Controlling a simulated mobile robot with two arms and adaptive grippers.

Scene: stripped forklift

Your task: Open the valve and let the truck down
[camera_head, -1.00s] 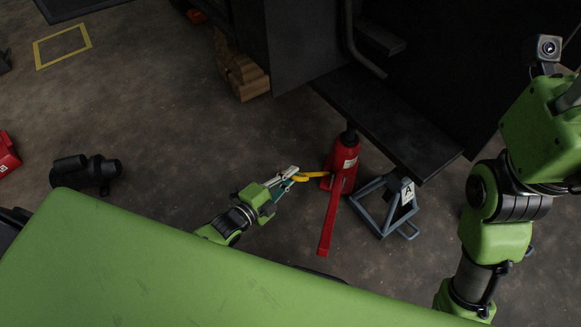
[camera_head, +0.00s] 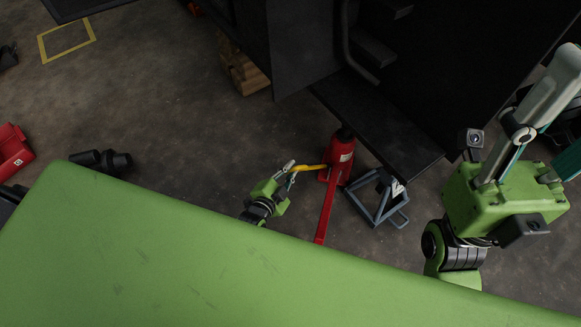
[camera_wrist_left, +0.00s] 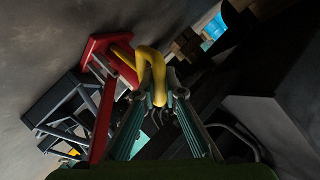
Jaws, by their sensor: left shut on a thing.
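A red bottle jack (camera_head: 340,158) stands on the floor under the dark plate (camera_head: 378,118) of the truck. Its long red handle (camera_head: 327,212) slopes toward me. A yellow bent lever (camera_head: 310,168) reaches from the jack's lower part to my left gripper (camera_head: 291,170). In the left wrist view, my left gripper's fingertips (camera_wrist_left: 169,97) are shut on the end of the yellow lever (camera_wrist_left: 152,68), in front of the red jack (camera_wrist_left: 108,48). The valve itself is hidden. My right gripper (camera_head: 545,112) is raised at the right; its tips run out of frame.
A blue-grey jack stand (camera_head: 377,200) stands close right of the jack, near the plate's edge. Wooden blocks (camera_head: 241,72) lie under the truck's left side. A red object (camera_head: 12,150) and a black part (camera_head: 102,160) lie at the left. Floor left of the jack is open.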

